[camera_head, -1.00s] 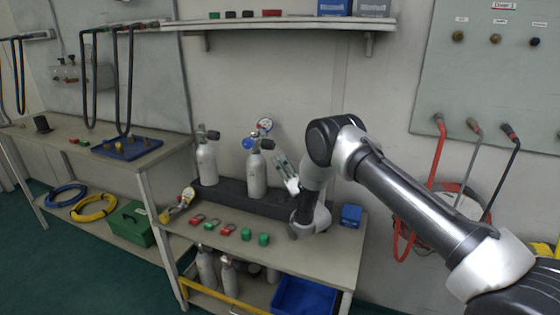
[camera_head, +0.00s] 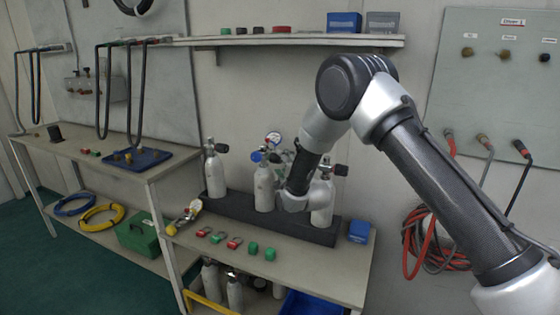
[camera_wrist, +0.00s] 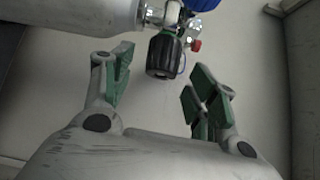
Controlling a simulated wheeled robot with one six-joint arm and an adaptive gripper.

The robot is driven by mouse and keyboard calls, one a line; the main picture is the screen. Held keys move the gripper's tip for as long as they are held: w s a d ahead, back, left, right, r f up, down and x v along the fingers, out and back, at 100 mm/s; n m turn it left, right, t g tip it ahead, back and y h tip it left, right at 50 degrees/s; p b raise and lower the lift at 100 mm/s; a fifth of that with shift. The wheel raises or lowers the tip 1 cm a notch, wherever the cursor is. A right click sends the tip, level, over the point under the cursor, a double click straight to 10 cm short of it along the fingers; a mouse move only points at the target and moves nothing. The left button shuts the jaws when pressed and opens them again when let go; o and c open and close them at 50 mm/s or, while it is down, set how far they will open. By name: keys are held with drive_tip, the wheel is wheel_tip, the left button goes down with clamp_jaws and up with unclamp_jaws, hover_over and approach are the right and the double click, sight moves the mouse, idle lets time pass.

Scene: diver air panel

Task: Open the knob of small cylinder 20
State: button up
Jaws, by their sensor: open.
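A pale grey cylinder (camera_head: 264,190) with a blue part and a gauge (camera_head: 273,139) on top stands in the middle of a black rack. No number is readable on it. In the wrist view it lies sideways at the upper left (camera_wrist: 80,18), with its ribbed black knob (camera_wrist: 166,55) pointing down in the picture. My gripper (camera_wrist: 161,68) is open, its green-padded fingers spread on either side of the knob's end, with clear gaps. In the head view my gripper (camera_head: 282,160) is just right of the cylinder's top, and my arm partly hides it.
Small red and green items lie in front. A blue box (camera_head: 359,231) sits at the right. A shelf (camera_head: 290,41) hangs above.

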sight(282, 162)
drive_tip(key=shift+x, duration=1.75)
drive_tip(key=c, duration=1)
drive_tip(key=n+t+y, duration=0.2)
drive_tip(key=n, duration=0.2)
drive_tip(key=shift+f, duration=0.1)
drive_tip(key=n+t+y, duration=0.1)
drive_tip(key=n+y, duration=0.4)
drive_tip(key=n, duration=0.2)
drive_tip(key=shift+y, duration=0.3)
drive_tip(key=shift+n, duration=0.3)
drive_tip(key=o, duration=1)
